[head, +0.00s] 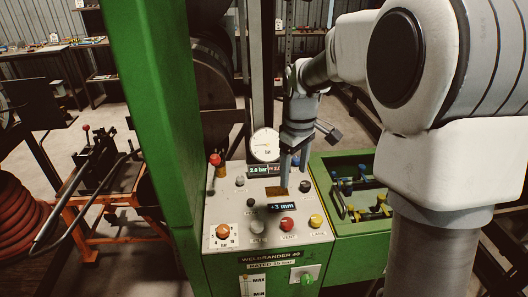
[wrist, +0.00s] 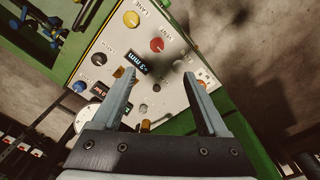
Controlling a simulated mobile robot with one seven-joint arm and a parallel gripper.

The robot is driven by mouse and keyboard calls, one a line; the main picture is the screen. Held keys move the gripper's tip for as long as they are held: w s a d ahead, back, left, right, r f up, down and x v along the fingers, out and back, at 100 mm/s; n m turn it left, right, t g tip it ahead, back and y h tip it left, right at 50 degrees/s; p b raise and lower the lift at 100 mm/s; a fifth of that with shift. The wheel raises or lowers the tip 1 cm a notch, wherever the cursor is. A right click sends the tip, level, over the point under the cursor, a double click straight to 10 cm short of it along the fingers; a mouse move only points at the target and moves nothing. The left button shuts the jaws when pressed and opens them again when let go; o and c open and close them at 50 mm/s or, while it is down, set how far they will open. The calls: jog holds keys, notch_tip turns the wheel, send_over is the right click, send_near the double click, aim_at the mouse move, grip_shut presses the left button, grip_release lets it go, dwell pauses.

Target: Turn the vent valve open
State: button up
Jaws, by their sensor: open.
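A red knob (head: 287,223) sits on the sloping white control panel (head: 262,242), above a label that seems to read VENT. It also shows in the wrist view (wrist: 157,45), beyond my fingertips and roughly between their lines. My gripper (head: 293,178) hangs over the upper part of the panel, pointing down. The wrist view shows its two fingers (wrist: 158,78) spread apart with nothing between them. They are apart from the red knob. The angle of the valve cannot be read clearly.
A yellow knob (head: 316,220) and a grey knob (head: 257,227) flank the red one. A small display (head: 283,206) reads +3 mm. A round gauge (head: 265,145) and red-topped lever (head: 216,160) stand behind. A green post (head: 155,120) rises left; a green tray (head: 360,222) lies right.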

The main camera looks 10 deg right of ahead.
aim_at(287, 221)
jog(key=shift+n+g, duration=0.3)
jog(key=shift+n, duration=0.2)
jog(key=w+f, duration=0.1)
jog(key=f, duration=1.3)
jog(key=w+f, duration=0.1)
jog(key=f, duration=0.5)
jog(key=shift+w+f+p, duration=0.3)
jog(key=shift+f+p, duration=0.05)
jog(key=shift+f, duration=0.05)
grip_shut()
